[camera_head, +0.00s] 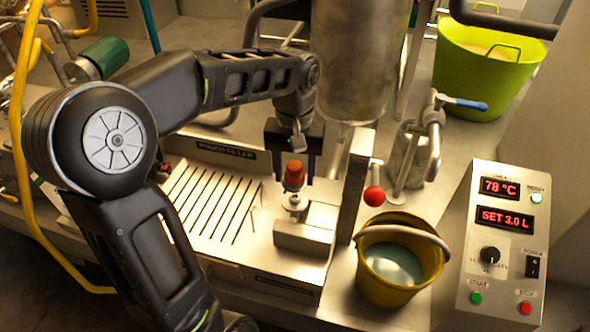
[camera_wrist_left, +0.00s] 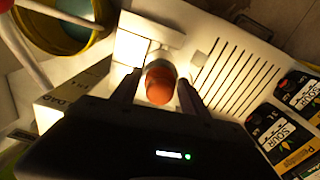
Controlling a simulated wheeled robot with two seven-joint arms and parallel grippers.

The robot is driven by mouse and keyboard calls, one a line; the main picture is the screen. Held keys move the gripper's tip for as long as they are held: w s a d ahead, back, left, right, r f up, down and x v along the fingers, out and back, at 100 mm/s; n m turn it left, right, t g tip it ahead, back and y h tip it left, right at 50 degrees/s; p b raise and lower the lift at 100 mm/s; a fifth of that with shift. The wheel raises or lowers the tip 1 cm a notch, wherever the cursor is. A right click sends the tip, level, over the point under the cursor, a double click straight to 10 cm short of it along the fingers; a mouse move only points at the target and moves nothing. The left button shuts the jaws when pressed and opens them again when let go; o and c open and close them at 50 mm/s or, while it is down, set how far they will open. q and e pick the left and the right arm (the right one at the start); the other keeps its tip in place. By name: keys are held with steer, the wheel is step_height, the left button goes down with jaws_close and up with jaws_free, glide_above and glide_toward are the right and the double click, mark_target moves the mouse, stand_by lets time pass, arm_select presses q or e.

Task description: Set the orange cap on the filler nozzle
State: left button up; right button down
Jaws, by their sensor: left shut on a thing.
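The orange cap (camera_head: 294,176) is between the fingers of my left gripper (camera_head: 293,165). It is upright over the pale metal filler nozzle (camera_head: 295,203), which stands on a metal block. The cap looks right at the nozzle's top, but I cannot tell whether it is seated or just above it. In the left wrist view, the cap (camera_wrist_left: 160,85) lies between my two left fingers (camera_wrist_left: 157,90), with the pale nozzle partly hidden behind it. My left gripper is shut on the cap. My right gripper is not in view.
A slotted drip tray (camera_head: 212,207) lies left of the nozzle. A red-knobbed lever (camera_head: 374,196) and a yellow bucket (camera_head: 395,295) are to the right. A large metal tank (camera_head: 360,55) hangs behind. A control box (camera_head: 503,240) stands at far right. Sour pouches (camera_wrist_left: 275,138) show in the wrist view.

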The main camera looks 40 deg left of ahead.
mark_target(294, 166)
arm_select(q)
steer(key=shift+f+b, duration=1.65)
steer(key=shift+f, duration=0.8)
steer(key=shift+f+b, duration=0.45)
steer(key=shift+f, duration=0.15)
steer(key=o, duration=1.2)
steer(key=shift+r+p, duration=0.65)
steer(key=shift+r, duration=0.15)
step_height(294, 166, up, 10)
steer(key=p, duration=0.7)
steer(key=shift+f, duration=0.25)
steer(key=shift+s, duration=0.1)
